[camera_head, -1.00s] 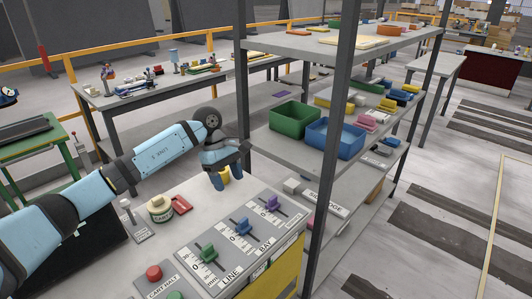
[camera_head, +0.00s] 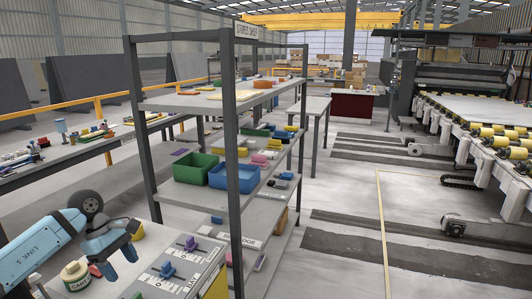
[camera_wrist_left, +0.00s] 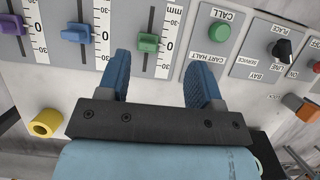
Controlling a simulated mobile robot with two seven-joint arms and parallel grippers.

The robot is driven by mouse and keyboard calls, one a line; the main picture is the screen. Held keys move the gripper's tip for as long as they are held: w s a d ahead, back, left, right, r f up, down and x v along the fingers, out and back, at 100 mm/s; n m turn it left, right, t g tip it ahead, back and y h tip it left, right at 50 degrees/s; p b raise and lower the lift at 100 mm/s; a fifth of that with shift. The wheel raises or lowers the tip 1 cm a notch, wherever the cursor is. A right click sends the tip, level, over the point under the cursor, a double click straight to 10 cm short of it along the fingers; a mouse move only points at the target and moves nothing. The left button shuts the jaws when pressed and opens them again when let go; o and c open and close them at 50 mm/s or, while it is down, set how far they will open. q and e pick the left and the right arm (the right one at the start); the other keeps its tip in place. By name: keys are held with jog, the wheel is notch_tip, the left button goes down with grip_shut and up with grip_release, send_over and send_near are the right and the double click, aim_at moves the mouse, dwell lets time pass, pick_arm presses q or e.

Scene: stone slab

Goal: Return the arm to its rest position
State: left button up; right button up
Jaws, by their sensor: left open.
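My left gripper (camera_head: 120,262) is open and empty at the lower left of the head view, above the worktop beside the slider panel (camera_head: 208,258). In the left wrist view its two blue fingers (camera_wrist_left: 158,62) are spread, with the panel beyond them. The green slider knob (camera_wrist_left: 148,42) shows between the fingertips, apart from them as far as I can tell. The blue knob (camera_wrist_left: 76,33) and the purple knob (camera_wrist_left: 11,24) are to its left. In the head view the purple knob (camera_head: 191,243) and blue knob (camera_head: 167,270) also show. My right gripper is out of view.
A labelled can (camera_head: 75,277) stands beside the gripper, and a yellow cylinder (camera_wrist_left: 45,123) is near the panel. A shelf rack with a dark post (camera_head: 232,150) holds a green bin (camera_head: 196,168) and a blue bin (camera_head: 234,177). Open floor (camera_head: 350,210) lies right of the rack.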

pick_arm(q)
jog(key=s+d+f+n+t+h+p, duration=0.1)
jog(key=s+d+n+t+h+p, duration=0.3)
jog(key=d+n+h, duration=0.45)
jog(key=s+d+n+t+h+p, duration=0.1)
jog(key=s+d+n+t+h, duration=0.4)
jog(key=d+n, duration=0.7)
jog(key=s+a+f+n+t+y+p, duration=0.1)
jog(key=s+f+n+y, duration=0.6)
jog(key=n, duration=1)
jog(key=s+a+f+n+t+y+p, duration=0.2)
jog(key=s+a+f+n+y+p, duration=0.2)
jog(key=s+f+n+y, duration=0.4)
jog(key=s+f+n, duration=0.1)
jog(key=s+n, duration=0.4)
jog(key=n, duration=0.4)
jog(key=shift+s, duration=0.35)
